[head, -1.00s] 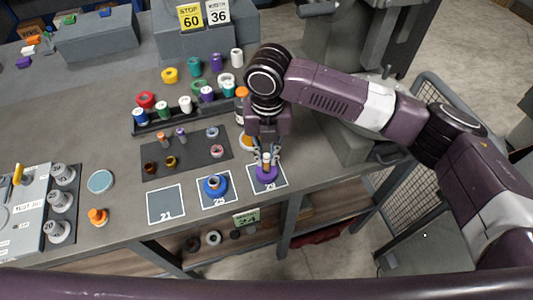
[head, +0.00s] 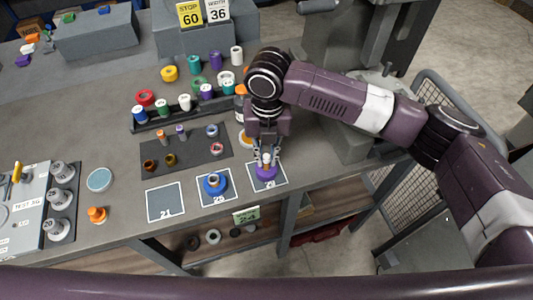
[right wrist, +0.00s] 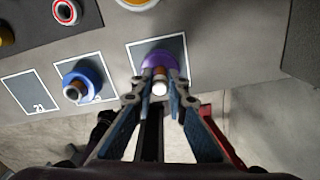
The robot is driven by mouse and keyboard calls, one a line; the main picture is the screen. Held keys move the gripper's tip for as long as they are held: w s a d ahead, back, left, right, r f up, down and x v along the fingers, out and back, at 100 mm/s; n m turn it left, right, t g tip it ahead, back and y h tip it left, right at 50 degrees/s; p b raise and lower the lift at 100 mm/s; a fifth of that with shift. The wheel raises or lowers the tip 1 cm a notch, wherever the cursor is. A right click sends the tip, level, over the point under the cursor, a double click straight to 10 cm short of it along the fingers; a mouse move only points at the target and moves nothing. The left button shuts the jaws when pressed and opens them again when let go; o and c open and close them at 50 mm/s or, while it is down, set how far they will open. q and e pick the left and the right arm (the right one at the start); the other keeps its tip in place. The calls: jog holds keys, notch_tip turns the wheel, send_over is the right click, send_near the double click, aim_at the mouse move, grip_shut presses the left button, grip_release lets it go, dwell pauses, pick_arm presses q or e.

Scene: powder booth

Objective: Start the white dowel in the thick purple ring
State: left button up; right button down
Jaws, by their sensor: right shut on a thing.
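The thick purple ring (head: 265,173) lies on the rightmost marked square (head: 281,183) near the bench's front edge; it also shows in the right wrist view (right wrist: 155,53). My right gripper (head: 267,158) is above the ring, fingers pointing down, shut on the white dowel (right wrist: 160,88). The dowel stands about upright between the fingertips, with a brownish part (right wrist: 160,72) below its white end. Its lower end is over or at the ring's middle. The fingers hide the contact, so I cannot tell how deep it sits. My left gripper is out of view.
A blue ring (head: 214,184) lies on the neighbouring square to the left, and the square marked 21 (head: 165,203) is empty. A dark mat (head: 190,165) holds small parts. A rack (head: 170,123) with several spools stands behind.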

jog(key=shift+f, duration=0.2)
jog(key=c, duration=1.8)
grip_release()
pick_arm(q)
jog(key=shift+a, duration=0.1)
pick_arm(e)
notch_tip(320, 180, up, 12)
jog(key=shift+d, duration=0.1)
